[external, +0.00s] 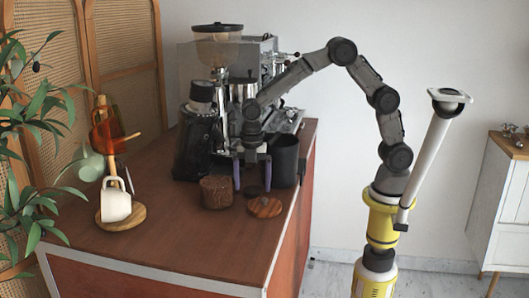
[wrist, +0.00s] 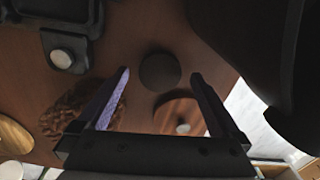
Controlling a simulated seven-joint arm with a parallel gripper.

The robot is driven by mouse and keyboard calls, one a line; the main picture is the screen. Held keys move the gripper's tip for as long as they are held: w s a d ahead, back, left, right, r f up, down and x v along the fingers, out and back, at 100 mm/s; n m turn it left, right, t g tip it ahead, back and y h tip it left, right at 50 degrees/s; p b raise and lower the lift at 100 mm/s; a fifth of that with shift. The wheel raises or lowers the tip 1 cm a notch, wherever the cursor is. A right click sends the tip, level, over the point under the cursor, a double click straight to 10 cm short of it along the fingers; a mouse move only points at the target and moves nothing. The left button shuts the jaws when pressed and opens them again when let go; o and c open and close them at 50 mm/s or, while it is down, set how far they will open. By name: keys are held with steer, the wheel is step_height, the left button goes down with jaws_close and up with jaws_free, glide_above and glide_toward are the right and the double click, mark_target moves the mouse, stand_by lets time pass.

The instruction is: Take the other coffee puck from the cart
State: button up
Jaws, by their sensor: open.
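The coffee puck (wrist: 160,71) is a small dark round disc lying on the brown cart top (external: 165,215). In the wrist view it lies between the tips of my two purple fingers, with a gap on each side. My gripper (external: 253,187) points down over the cart, open and empty. In the external view, the puck (external: 252,190) shows as a dark patch between the fingers. I cannot tell exactly how high the fingertips are above the cart top.
A brown rough-textured canister (external: 216,192) stands left of my gripper. A round wooden lid with a knob (external: 265,208) lies in front. A black bin (external: 285,158) is close on the right. The front left is clear around the mug stand (external: 123,217).

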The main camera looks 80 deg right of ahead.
steer(key=shift+f, duration=0.6)
steer(key=c, duration=1.4)
steer(key=shift+r, duration=0.15)
